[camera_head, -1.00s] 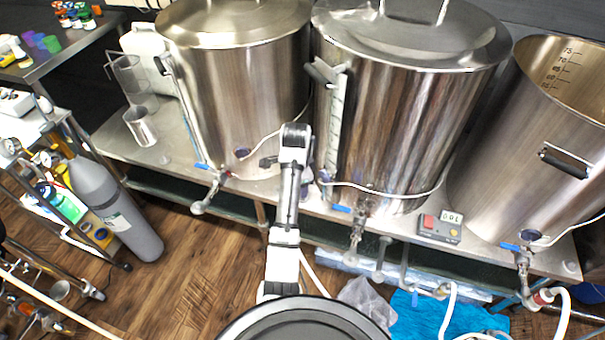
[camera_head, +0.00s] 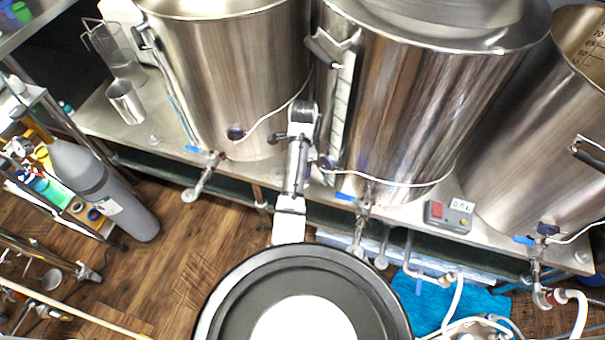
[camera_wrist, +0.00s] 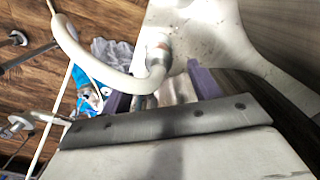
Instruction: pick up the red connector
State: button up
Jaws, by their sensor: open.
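The red connector (camera_head: 558,297) is a small red and white fitting at the lower right of the head view. It sits where a white hose meets the valve of the right-hand kettle. My gripper shows in the wrist view as two purple fingers (camera_wrist: 160,91), apart, with no held object evident between them. A pale curved hose (camera_wrist: 98,72) with a whitish end fitting lies just beyond the fingers. I cannot tell whether that fitting is the red connector. In the head view my arm stands in front of the left and middle kettles, well left of the connector; the fingers are not clear there.
Large steel kettles (camera_head: 420,110) stand on a metal bench (camera_head: 85,118), with valves along its front edge. A control box (camera_head: 448,216) sits between two kettles. A grey gas cylinder (camera_head: 100,190) stands at the left. White hoses and blue sheeting (camera_head: 425,300) lie below; wooden floor shows left.

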jog(key=shift+s+a+f+p, duration=0.1)
jog(key=shift+f+p, duration=0.7)
jog(key=shift+f, duration=2.6)
jog(key=c, duration=1.1)
jog(key=shift+r, duration=0.1)
jog(key=shift+a+r+b, duration=0.1)
jog(key=shift+r+b, duration=0.05)
jog(key=shift+b, duration=0.2)
notch_tip(320, 180, up, 7)
jog(key=shift+f+b, duration=0.15)
jog(key=shift+b, duration=0.65)
jog(key=s+a, duration=0.3)
jog(key=a, duration=0.3)
jog(key=s+a, duration=0.3)
jog(key=a, duration=0.2)
jog(key=s+a+b, duration=0.1)
jog(key=s+a, duration=0.2)
jog(key=a, duration=0.3)
jog(key=shift+a, duration=0.3)
jog(key=shift+r+p, duration=2.2)
jog(key=shift+p, duration=0.35)
